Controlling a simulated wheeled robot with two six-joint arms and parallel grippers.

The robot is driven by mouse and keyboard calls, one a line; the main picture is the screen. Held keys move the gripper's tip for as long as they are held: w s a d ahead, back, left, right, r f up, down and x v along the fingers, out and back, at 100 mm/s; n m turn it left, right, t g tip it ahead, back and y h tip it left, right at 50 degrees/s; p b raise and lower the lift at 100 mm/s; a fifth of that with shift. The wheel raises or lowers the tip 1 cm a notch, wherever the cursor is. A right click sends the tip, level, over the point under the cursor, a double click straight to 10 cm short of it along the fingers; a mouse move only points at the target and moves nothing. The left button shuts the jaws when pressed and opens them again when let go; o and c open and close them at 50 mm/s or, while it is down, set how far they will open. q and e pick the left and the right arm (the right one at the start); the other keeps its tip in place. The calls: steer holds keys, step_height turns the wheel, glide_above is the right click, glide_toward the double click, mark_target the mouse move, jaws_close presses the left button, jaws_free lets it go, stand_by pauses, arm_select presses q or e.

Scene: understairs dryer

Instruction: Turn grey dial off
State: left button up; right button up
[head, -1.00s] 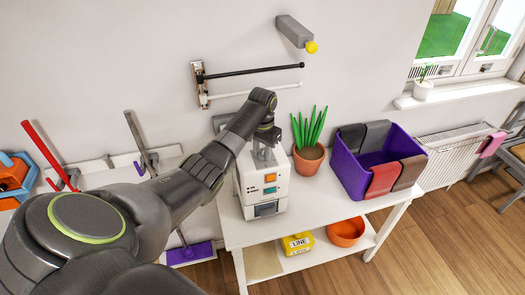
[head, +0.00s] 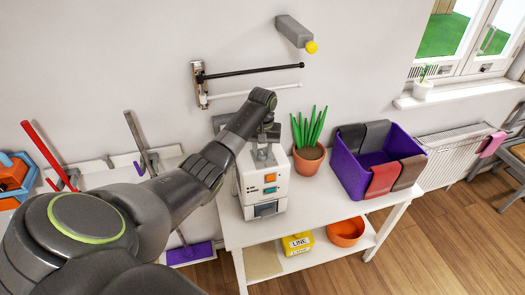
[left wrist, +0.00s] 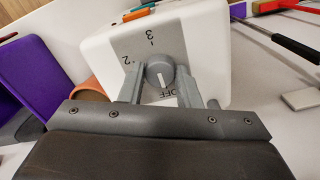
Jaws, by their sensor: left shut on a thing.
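The grey dial (left wrist: 158,72) sits on a grey panel of the white box (head: 264,188), with the marks 2, 3 and OFF around it. In the left wrist view the dial's white line points down towards the OFF mark (left wrist: 174,92), slightly to one side of the lettering. My left gripper (head: 263,154) is over the top of the box, its two fingers on either side of the dial and shut on it. In the head view the dial is hidden by the gripper. My right gripper is not in view.
The box stands on a white table (head: 316,198). A potted plant (head: 308,158) stands close to its right, with a purple bin (head: 350,175) beyond. Black and white rails (head: 255,71) are on the wall above. A red-handled tool (head: 45,150) hangs at left.

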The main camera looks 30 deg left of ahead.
arm_select(q)
steer(key=o, duration=1)
